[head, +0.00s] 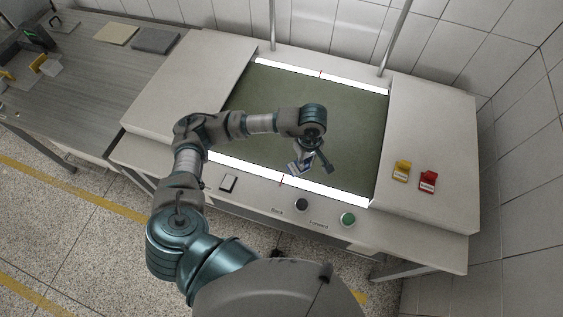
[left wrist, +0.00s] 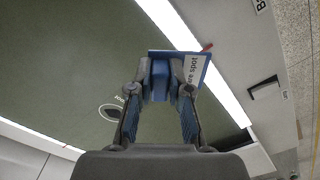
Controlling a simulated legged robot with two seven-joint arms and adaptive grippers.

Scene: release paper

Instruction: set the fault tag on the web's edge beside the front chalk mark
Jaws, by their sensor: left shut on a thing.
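The web (head: 262,105) is a dark green sheet lying between two bright white strips; it also shows in the wrist view (left wrist: 60,60). A small red mark at the front strip (head: 282,181), which I take as the front chalk mark, shows in the wrist view (left wrist: 207,46) just beyond the tag. My left gripper (head: 308,160) is over the web near its front edge, shut on a blue tag with a white printed label (left wrist: 194,68). In the wrist view the tag overlaps the front strip, beside the red mark. I cannot tell whether it touches the web.
A black button (head: 302,204), a green button (head: 348,218) and a framed switch (head: 228,183) sit on the front ledge. An oval outline (left wrist: 110,112) lies on the web.

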